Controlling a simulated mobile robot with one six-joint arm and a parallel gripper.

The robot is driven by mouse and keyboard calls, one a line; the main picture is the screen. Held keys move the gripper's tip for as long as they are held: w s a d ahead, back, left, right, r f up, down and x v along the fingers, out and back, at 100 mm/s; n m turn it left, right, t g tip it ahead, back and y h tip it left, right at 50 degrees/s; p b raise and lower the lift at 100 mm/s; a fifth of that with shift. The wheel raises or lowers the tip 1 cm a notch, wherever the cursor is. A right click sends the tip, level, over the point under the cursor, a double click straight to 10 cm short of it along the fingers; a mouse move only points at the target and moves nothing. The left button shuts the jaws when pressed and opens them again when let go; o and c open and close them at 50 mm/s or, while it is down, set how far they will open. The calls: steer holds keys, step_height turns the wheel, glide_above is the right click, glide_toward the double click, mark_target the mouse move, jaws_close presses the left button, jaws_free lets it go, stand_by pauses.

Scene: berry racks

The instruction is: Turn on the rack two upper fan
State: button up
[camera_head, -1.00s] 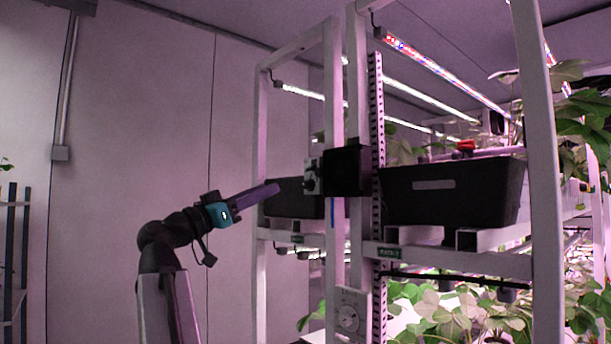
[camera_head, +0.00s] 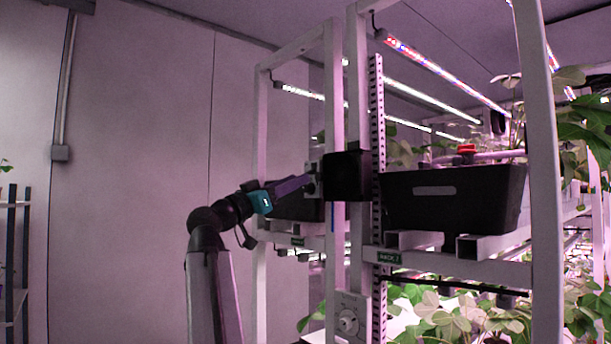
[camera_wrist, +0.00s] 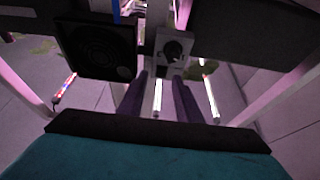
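A black box-shaped fan (camera_head: 347,176) is fixed to the rack's upright post; its round grille shows in the wrist view (camera_wrist: 97,46). A small pale switch plate with a dark round knob (camera_wrist: 173,50) sits beside it. In the head view my gripper (camera_head: 311,183) reaches up to this plate (camera_head: 312,167) and hides most of it. In the wrist view my gripper (camera_wrist: 160,78) has two dark fingers apart with nothing between them. The knob lies just beyond the fingertips, slightly right of the middle of the gap. I cannot tell whether the fingers touch it.
A second pale plate with a round dial (camera_head: 348,319) is lower on the post. A black planter (camera_head: 455,205) stands on the rack shelf at right, with leafy plants around. A rack label (camera_head: 389,257) is on the shelf beam. Open space lies left of the rack.

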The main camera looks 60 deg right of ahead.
mark_target(311, 172)
steer(key=shift+p+x, duration=0.3)
steer(key=shift+x, duration=1.55)
